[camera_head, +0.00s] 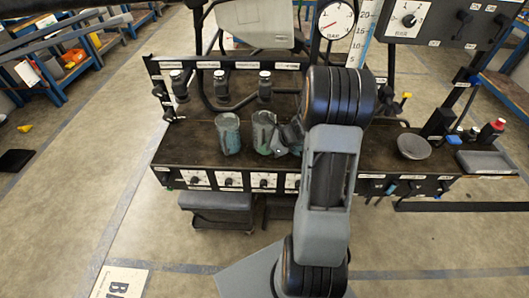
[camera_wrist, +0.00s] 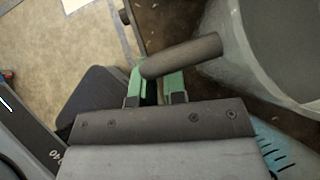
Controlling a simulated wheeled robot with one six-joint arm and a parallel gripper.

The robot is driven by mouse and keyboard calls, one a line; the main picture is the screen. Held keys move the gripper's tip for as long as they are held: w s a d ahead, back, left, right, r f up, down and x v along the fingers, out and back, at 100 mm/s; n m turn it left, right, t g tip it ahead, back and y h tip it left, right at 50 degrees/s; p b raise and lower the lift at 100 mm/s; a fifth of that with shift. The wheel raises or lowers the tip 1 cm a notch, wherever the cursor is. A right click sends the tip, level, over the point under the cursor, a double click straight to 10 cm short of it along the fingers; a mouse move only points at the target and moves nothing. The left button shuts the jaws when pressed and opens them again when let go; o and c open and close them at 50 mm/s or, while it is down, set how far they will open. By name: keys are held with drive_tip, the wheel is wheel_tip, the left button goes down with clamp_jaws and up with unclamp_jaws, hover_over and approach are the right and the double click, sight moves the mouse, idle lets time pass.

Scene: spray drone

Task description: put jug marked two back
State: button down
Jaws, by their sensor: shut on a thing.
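Two translucent grey-green jugs stand side by side on the dark bench in the head view, a left jug (camera_head: 228,134) and a right jug (camera_head: 263,131). My gripper (camera_head: 284,138) is at the right side of the right jug. In the wrist view, my gripper's green fingers (camera_wrist: 157,82) are shut on the dark handle (camera_wrist: 185,55) of a large grey jug (camera_wrist: 238,72), seemingly that right one. A bluish shape shows below my gripper in the head view, mostly hidden by my arm. I cannot read a number on any jug.
The bench (camera_head: 190,150) has a rack of dark nozzles (camera_head: 220,82) behind the jugs and knobs along its front. A grey bowl (camera_head: 413,146), a tray (camera_head: 485,162) and a red-capped bottle (camera_head: 492,131) are at the right. Bench top left of the jugs is clear.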

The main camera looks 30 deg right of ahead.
drive_tip(key=shift+d+f, duration=0.15)
drive_tip(key=shift+f, duration=0.55)
drive_tip(key=shift+r, duration=0.15)
drive_tip(key=shift+f, duration=0.25)
drive_tip(key=c, duration=1.2)
unclamp_jaws()
drive_tip(key=shift+r, duration=0.1)
